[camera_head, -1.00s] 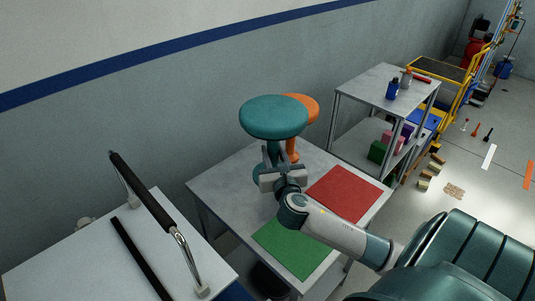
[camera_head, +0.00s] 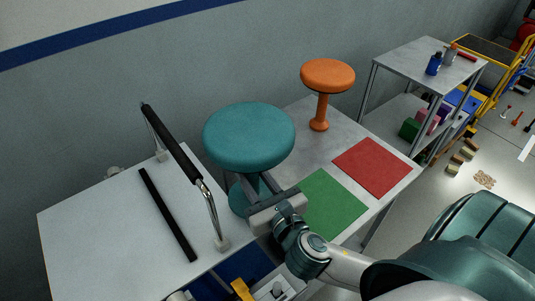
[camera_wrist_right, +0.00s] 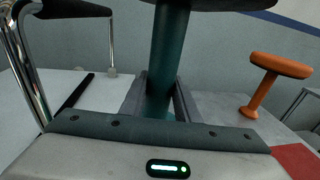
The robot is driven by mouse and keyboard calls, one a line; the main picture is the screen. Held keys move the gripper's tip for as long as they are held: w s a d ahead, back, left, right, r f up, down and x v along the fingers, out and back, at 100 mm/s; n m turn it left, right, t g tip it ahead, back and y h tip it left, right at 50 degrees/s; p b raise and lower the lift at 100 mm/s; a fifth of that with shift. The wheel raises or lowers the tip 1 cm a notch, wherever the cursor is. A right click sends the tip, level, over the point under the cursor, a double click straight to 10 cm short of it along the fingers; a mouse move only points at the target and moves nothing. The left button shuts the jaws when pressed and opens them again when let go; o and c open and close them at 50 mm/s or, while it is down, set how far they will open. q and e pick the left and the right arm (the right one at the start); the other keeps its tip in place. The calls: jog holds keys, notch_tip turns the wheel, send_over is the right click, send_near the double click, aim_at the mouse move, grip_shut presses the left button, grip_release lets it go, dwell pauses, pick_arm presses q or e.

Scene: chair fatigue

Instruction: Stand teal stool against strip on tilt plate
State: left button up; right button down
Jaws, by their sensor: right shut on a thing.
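The teal stool (camera_head: 248,136) has a round seat on a single column and a round foot. My right gripper (camera_head: 262,189) is shut on its column, below the seat. In the right wrist view the teal column (camera_wrist_right: 164,60) stands between the two fingers (camera_wrist_right: 160,98). The stool looks about upright; whether its foot is clear of the surface cannot be told. The tilt plate (camera_head: 85,235) is the pale board at the left. My left gripper is not in view.
An orange stool (camera_head: 327,77) stands on the grey table (camera_head: 300,150), behind a red mat (camera_head: 372,166) and a green mat (camera_head: 328,205). A shelf cart (camera_head: 415,62) with bottles stands at the back right. The bar rises above the plate near the teal stool.

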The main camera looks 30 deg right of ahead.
jog(key=shift+n+y, duration=0.4)
jog(key=shift+y, duration=0.2)
jog(key=s+a, duration=0.1)
jog(key=s+a+r, duration=0.1)
jog(key=s+a, duration=0.1)
jog(key=shift+a+r, duration=0.3)
jog(key=shift+a, duration=0.05)
jog(key=shift+r, duration=0.1)
